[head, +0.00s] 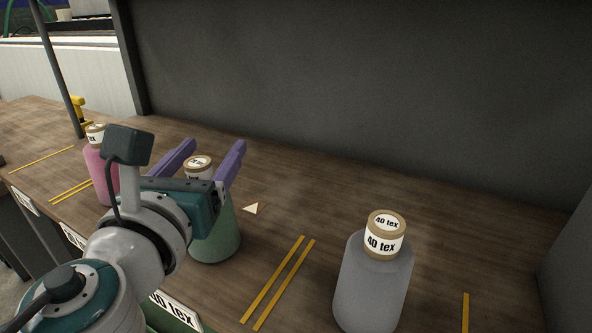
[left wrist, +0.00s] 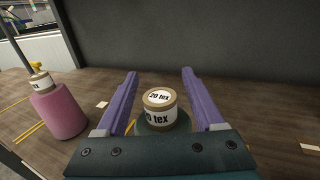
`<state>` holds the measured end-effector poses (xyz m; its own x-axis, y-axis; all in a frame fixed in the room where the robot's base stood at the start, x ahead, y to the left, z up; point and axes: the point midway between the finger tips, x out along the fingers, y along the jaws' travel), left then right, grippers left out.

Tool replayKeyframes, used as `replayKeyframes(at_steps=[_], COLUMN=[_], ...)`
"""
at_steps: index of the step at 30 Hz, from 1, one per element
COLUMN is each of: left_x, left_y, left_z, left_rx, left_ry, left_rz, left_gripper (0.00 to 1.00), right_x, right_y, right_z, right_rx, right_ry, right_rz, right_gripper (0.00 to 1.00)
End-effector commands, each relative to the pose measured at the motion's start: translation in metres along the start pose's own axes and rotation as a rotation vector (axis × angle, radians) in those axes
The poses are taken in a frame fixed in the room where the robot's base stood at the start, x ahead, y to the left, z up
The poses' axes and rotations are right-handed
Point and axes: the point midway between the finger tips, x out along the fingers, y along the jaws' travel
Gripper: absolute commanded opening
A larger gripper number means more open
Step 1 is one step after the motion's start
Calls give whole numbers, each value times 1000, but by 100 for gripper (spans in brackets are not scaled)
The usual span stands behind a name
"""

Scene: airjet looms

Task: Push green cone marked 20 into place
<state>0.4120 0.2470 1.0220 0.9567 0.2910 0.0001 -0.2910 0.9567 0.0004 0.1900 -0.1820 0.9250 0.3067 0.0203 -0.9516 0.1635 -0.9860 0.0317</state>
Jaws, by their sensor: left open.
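The green cone (head: 218,240) stands upright on the wooden table, partly hidden behind my left gripper in the head view. Its top label reads 20 tex in the left wrist view (left wrist: 160,105). My left gripper (head: 211,152) is open, with its two purple fingers on either side of the cone's top. In the left wrist view the fingers (left wrist: 160,80) show gaps on both sides of the cone's top. The cone's lower body is hidden in that view. My right gripper is in neither view.
A grey cone marked 40 tex (head: 372,285) stands to the right, and a pink cone (head: 103,175) to the left. Pairs of yellow strips (head: 278,283) mark the table between cones. A small pale triangle (head: 254,208) lies beside the green cone. A dark wall (head: 350,90) rises behind.

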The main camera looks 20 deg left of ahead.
Motion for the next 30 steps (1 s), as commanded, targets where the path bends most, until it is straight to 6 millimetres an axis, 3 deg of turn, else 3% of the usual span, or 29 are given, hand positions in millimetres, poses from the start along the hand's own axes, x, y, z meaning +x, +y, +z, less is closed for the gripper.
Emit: replayKeyframes(at_steps=[3,21,30], left_x=[0,-1,-1], left_y=[0,0,0], left_z=[0,0,0], left_rx=[0,0,-1], left_ry=[0,0,0], left_rz=[0,0,0], left_gripper=[70,2,0], right_x=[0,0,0], right_y=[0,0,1], right_z=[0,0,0], right_rx=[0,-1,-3], right_ry=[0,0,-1], right_rz=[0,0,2], right_gripper=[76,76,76])
